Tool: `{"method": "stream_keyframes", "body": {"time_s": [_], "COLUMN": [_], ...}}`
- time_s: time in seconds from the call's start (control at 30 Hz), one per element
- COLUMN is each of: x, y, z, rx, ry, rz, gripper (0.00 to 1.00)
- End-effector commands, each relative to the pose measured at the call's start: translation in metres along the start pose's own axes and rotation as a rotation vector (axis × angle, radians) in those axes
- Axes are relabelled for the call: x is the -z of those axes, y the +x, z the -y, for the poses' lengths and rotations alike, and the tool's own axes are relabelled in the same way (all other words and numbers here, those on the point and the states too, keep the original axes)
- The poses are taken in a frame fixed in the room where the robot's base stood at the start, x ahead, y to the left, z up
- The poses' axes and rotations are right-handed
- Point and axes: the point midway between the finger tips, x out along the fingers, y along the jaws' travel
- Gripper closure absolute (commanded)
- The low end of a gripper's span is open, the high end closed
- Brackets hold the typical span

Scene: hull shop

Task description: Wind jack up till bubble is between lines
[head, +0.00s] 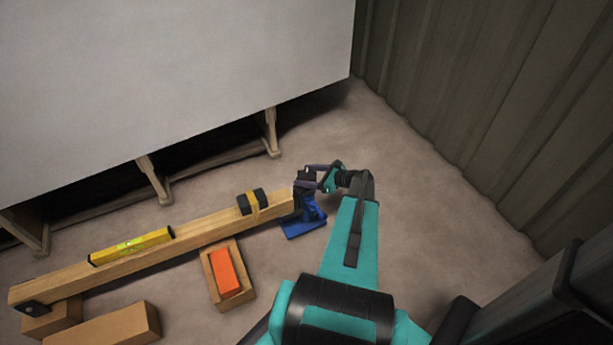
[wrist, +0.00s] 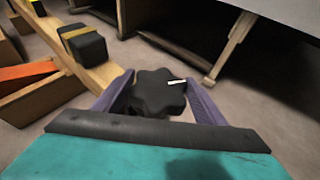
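The blue jack (head: 304,224) stands on the floor under the right end of the long wooden beam (head: 200,233). Its black lobed knob (wrist: 157,94), with a white mark on its right side, fills the space between my purple fingers in the wrist view. My gripper (head: 312,178) is at the jack, and its fingers (wrist: 160,88) appear to touch the knob on both sides. The yellow level (head: 132,245) lies on the beam's left part. Its vial shows as a small greenish spot, too small to read the bubble against the lines.
A black block with a yellow band (head: 252,202) sits on the beam near the jack. An open wooden box (head: 246,298) holds an orange block (head: 225,272). Wooden blocks (head: 110,327) lie front left. A pale hull (head: 170,90) on wooden supports stands behind; a ribbed wall (head: 480,110) is right.

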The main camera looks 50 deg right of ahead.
Motion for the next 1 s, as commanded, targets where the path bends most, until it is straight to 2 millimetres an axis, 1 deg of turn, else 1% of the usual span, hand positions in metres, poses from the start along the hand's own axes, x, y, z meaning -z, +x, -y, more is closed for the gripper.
{"method": "stream_keyframes", "body": {"time_s": [0.03, 0.07, 0.1, 0.57, 1.0], "x": [0.0, 0.0, 0.0, -0.0008, -0.0015], "y": [0.0, 0.0, 0.0, 0.0, 0.0004], "z": [0.0, 0.0001, 0.0, 0.0017, 0.0038], "rx": [0.0, 0.0, 0.0, -0.042, -0.215], "ry": [0.0, 0.0, 0.0, -0.018, -0.089], "rz": [0.0, 0.0, 0.0, -0.001, -0.001], "gripper": [0.49, 0.54, 0.58, 0.57, 0.57]}}
